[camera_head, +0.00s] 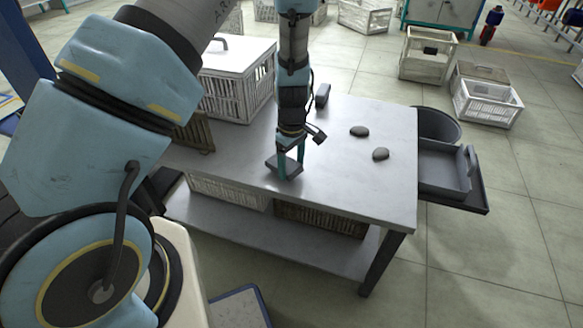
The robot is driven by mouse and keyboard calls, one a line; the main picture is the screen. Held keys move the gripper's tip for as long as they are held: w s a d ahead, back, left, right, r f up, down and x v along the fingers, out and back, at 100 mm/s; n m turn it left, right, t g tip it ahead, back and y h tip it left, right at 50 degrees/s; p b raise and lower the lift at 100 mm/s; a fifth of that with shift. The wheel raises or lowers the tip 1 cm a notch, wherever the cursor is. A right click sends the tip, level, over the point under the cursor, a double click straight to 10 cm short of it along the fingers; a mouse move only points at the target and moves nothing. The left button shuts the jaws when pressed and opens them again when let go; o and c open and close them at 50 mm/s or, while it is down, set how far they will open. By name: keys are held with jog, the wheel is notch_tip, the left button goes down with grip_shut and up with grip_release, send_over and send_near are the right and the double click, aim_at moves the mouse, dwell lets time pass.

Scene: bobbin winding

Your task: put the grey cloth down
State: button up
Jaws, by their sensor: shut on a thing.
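My gripper (290,164) points down over the near middle of the grey worktable (345,185). Its teal fingers are shut on the grey cloth (284,168), a small, dark grey, flat folded piece. The cloth is at or just above the tabletop; I cannot tell whether it touches. The fingers hide part of it.
Two dark rounded lumps (359,131) (380,154) lie right of my gripper, and a dark block (322,95) stands behind it. A white slatted crate (236,82) is at the back left. A grey tray (446,169) and round bin (437,124) adjoin the right edge. The tabletop's front right is clear.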

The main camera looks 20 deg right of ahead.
aim_at(292, 167)
jog(key=shift+f, duration=0.6)
jog(key=shift+f, duration=0.15)
jog(key=o, duration=1.3)
notch_tip(292, 167, up, 12)
jog(key=w+a+r+m, duration=0.1)
jog(key=w+a+r, duration=0.1)
jog(key=a+r, duration=0.35)
jog(key=w+a+r+m, duration=0.1)
jog(key=a+r, duration=0.1)
jog(key=a, duration=0.7)
jog(key=s+a+r+m, duration=0.1)
jog(key=a+r, duration=0.1)
jog(key=a, duration=0.3)
jog(key=s+a+r+m+t, duration=0.1)
jog(key=s+a+r, duration=0.1)
jog(key=a, duration=0.4)
jog(key=s+a+r+m, duration=0.1)
jog(key=a+m, duration=0.1)
jog(key=a, duration=0.4)
jog(key=shift+s+r+t+p, duration=0.25)
jog(key=shift+r+t+p, duration=0.05)
jog(key=shift+r, duration=0.1)
